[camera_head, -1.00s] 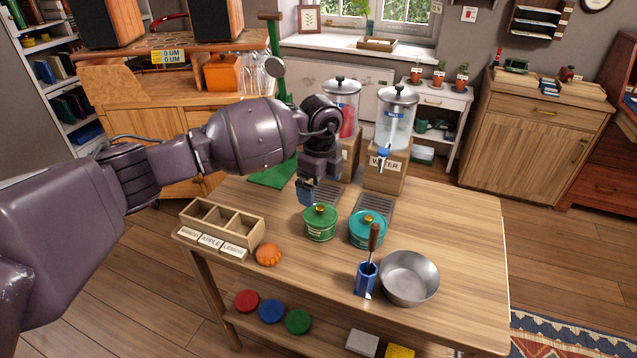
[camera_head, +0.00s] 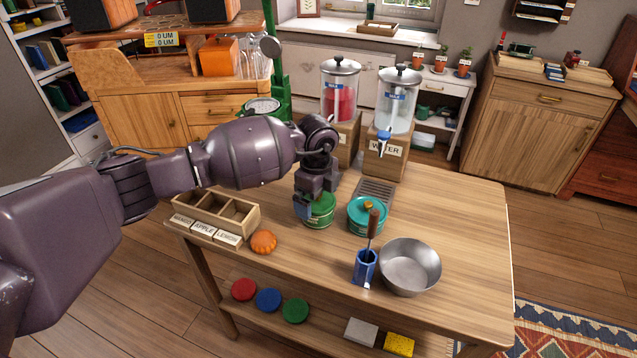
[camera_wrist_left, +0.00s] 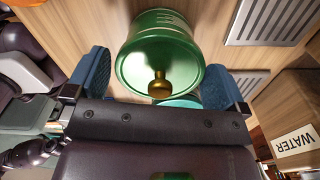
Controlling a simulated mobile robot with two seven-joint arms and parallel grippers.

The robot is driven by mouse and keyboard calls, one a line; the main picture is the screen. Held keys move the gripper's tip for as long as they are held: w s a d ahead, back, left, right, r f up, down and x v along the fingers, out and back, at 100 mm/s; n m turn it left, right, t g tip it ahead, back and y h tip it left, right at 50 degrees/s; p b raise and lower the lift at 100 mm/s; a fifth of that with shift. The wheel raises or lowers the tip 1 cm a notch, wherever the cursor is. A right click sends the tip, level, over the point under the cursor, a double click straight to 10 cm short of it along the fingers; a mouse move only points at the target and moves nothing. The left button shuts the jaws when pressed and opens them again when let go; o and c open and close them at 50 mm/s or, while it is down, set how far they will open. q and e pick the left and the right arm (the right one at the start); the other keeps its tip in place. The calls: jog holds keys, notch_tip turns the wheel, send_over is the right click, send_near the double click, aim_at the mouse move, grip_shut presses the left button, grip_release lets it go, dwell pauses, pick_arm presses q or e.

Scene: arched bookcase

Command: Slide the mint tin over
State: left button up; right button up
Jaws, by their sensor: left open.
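A green lidded tin (camera_head: 321,213) with a brass knob stands upright on the table. A teal lidded tin (camera_head: 366,216) stands just to its right. No label reading mint is legible on either. My left gripper (camera_head: 304,207) is open at the green tin and hides its upper left part. In the left wrist view the green tin (camera_wrist_left: 160,52) lies ahead between the two spread blue fingertips, with space on both sides. I cannot tell whether a finger touches it. The teal tin (camera_wrist_left: 180,102) shows only as a sliver behind it. My right gripper is out of view.
A blue holder (camera_head: 364,268) with a wooden-handled tool and a metal bowl (camera_head: 409,267) stand front right. A wooden divided box (camera_head: 250,218) and an orange fruit-like object (camera_head: 263,242) are left. The water dispenser (camera_head: 396,105) stands behind. The table's right side is clear.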

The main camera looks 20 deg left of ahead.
aim_at(318, 200)
pick_arm(q)
notch_tip(318, 200, down, 2)
jog(key=shift+f, duration=0.35)
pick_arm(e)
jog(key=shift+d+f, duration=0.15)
pick_arm(q)
jog(key=shift+c, duration=0.5)
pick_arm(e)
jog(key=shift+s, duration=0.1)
pick_arm(q)
jog(key=c, duration=0.6)
jog(key=shift+o, duration=0.2)
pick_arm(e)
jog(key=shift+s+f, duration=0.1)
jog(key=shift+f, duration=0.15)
pick_arm(q)
jog(key=shift+w, duration=0.1)
jog(key=shift+w+a, duration=0.1)
jog(key=shift+w, duration=1.35)
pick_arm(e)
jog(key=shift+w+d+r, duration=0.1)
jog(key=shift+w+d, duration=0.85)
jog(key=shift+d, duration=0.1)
